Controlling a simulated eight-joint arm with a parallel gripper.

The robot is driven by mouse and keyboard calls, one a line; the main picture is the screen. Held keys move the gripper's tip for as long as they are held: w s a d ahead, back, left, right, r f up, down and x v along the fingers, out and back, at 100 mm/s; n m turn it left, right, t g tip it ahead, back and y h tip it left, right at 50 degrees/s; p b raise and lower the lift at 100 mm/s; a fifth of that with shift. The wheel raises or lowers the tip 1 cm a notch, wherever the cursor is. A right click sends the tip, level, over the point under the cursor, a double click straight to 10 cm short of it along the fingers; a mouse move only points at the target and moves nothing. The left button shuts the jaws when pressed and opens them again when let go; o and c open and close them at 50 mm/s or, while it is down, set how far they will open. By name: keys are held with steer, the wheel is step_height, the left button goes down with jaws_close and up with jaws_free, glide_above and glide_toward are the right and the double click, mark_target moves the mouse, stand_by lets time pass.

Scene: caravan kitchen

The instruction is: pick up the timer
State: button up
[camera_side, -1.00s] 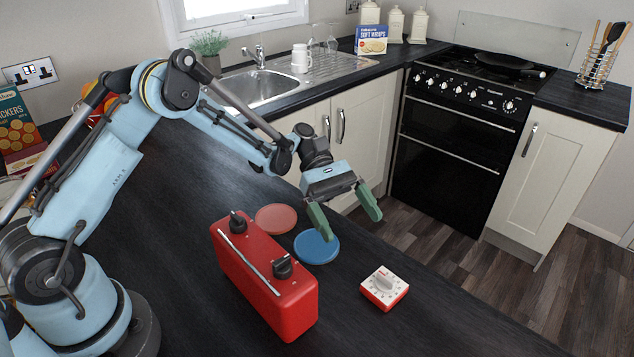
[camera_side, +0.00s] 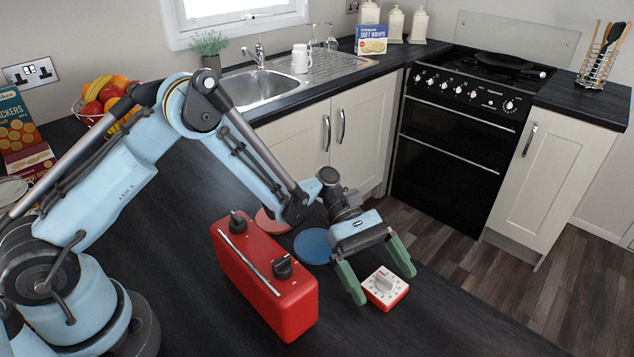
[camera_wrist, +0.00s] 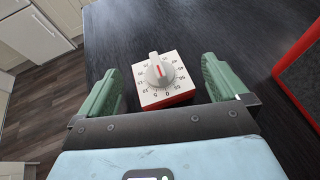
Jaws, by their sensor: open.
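The timer (camera_side: 385,289) is a small square box with a white dial face, a raised knob and red sides. It sits on the dark worktop, near its edge. My gripper (camera_side: 385,285) is open, with its green fingers pointing down over the timer. In the wrist view, the timer (camera_wrist: 161,79) lies between and just beyond the two fingers of my gripper (camera_wrist: 166,88), apart from both. Whether the fingertips reach down to the timer's height is hard to tell.
A fruit bowl (camera_side: 104,100) is at the back left. The worktop right of the timer is clear.

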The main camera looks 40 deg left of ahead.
steer(key=shift+d, duration=0.1)
steer(key=shift+c, duration=0.2)
steer(key=c, duration=1.2)
